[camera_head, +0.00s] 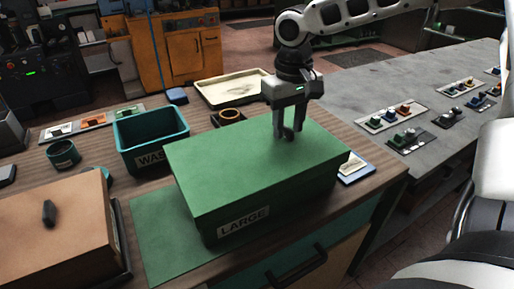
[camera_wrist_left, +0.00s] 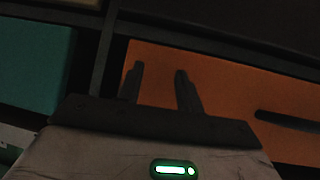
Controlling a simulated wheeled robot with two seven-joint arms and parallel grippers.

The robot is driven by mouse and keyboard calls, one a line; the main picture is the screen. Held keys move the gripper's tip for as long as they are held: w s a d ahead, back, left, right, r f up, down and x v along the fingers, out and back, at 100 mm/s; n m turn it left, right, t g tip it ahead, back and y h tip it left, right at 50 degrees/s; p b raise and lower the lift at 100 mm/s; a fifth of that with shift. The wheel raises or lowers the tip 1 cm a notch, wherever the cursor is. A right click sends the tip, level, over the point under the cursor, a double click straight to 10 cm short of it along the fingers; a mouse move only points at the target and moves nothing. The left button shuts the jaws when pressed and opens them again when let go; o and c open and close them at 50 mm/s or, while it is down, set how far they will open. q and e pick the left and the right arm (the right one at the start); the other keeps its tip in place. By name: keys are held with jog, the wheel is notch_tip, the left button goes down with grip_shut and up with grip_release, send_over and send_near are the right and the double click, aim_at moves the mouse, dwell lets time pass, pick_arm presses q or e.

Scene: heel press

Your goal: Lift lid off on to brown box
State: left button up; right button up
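A large green box (camera_head: 272,212) labelled LARGE stands on a green mat, with its flat green lid (camera_head: 235,155) seated on top. My right gripper (camera_head: 288,133) points straight down at the far right part of the lid. Its fingers are close together at the lid's surface; any knob between them is hidden, so I cannot tell whether they hold it. The brown box (camera_head: 85,240) stands at the left front with a dark knob (camera_head: 48,213) on top. My left gripper (camera_wrist_left: 160,85) shows only in the left wrist view, fingers apart and empty before an orange surface.
A teal bin (camera_head: 150,142), partly labelled WAS, stands behind the green box. A blue-and-white card (camera_head: 356,168) lies at the right. The green mat (camera_head: 165,245) is bare at the front left.

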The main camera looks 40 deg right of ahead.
grip_shut()
jog(key=shift+r, duration=0.15)
jog(key=shift+r, duration=0.2)
notch_tip(320, 180, up, 2)
jog(key=shift+w+r, duration=0.1)
jog(key=s+a+r, duration=0.8)
jog(key=s+r, duration=0.2)
jog(key=s, duration=0.1)
jog(key=shift+s, duration=0.3)
